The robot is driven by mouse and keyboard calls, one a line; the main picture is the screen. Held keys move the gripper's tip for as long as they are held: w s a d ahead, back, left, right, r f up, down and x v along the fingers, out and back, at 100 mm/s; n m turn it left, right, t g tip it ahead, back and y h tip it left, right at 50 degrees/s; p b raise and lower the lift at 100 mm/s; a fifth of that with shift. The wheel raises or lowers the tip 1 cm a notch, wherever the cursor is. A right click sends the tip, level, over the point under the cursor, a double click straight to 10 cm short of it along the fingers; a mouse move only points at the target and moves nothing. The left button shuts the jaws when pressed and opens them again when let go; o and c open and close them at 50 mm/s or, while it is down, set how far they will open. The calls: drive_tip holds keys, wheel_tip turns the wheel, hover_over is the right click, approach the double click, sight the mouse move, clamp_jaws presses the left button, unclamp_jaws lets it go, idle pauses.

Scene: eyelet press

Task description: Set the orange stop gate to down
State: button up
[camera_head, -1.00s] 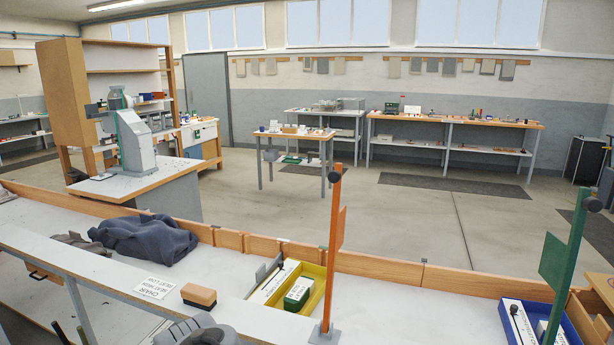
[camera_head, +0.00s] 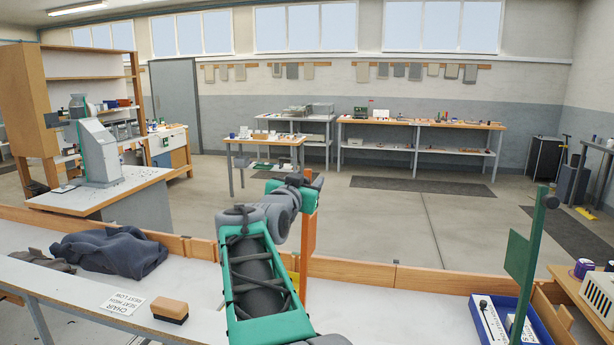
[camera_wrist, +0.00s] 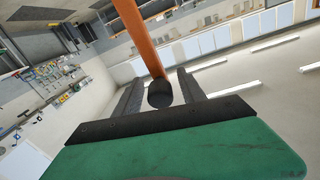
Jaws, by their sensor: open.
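My gripper (camera_wrist: 157,88) is open, with one finger on each side of the knob. I cannot tell whether the fingers touch it. In the head view my gripper (camera_head: 312,181) is at the top of the orange gate, partly hidden by my wrist.
A green gate (camera_head: 525,255) stands upright at the right beside a blue tray (camera_head: 503,318). A dark cloth (camera_head: 110,252), a brush (camera_head: 170,309) and a sign card (camera_head: 123,302) lie at the left. A wooden ledge (camera_head: 420,280) runs along the bench's far edge.

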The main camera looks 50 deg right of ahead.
drive_tip(key=shift+w+d, duration=0.1)
drive_tip(key=shift+d, duration=0.25)
drive_tip(key=shift+c, duration=0.3)
clamp_jaws()
idle(0.9)
